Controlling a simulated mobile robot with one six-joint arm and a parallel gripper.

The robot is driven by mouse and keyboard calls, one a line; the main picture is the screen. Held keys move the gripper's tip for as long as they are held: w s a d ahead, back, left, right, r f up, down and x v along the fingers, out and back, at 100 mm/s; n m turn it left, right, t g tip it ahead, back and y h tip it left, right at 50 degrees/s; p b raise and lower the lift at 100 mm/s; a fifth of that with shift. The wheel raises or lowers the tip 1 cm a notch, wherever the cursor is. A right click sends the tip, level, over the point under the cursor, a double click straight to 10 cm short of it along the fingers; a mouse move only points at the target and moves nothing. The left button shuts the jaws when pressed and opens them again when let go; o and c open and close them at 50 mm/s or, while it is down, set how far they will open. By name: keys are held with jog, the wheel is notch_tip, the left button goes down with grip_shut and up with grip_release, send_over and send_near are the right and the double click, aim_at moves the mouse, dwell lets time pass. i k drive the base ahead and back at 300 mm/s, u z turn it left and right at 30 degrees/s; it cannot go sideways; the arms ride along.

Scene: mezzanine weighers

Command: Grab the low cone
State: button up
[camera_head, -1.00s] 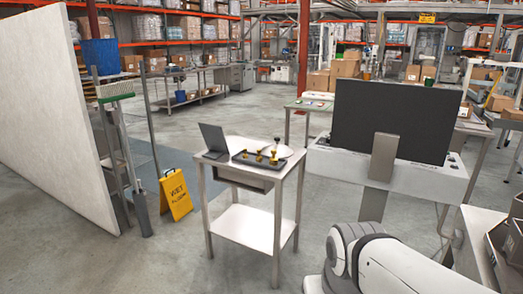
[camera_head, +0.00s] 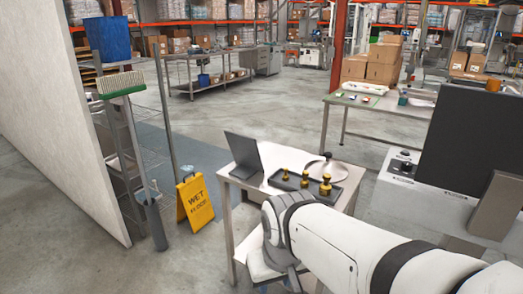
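A low, wide silver cone (camera_head: 322,171) with a small dark knob on top sits at the back right of the small metal table (camera_head: 240,180). It stands just behind a dark tray (camera_head: 338,192) holding brass weights (camera_head: 304,181). My white arm reaches in from the lower right, and its bend covers the table's front right part. The arm turns down in front of the table, and my gripper itself is not in view. The cone stands clear of the arm in the picture.
A dark tablet-like screen (camera_head: 244,152) stands at the table's left. A yellow wet-floor sign (camera_head: 195,203) and a green broom (camera_head: 121,84) are left of it. A weigher with a large dark panel (camera_head: 472,140) stands right. Floor behind the table is open.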

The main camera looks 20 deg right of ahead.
aim_at(316, 168)
jog(key=z, duration=0.45)
jog(key=i, duration=1.15)
jog(key=z, duration=0.8)
jog(key=i, duration=0.3)
jog(key=z, duration=0.25)
jog(key=k, duration=0.75)
jog(key=z, duration=0.2)
jog(key=i, duration=0.8)
jog(key=u, duration=0.05)
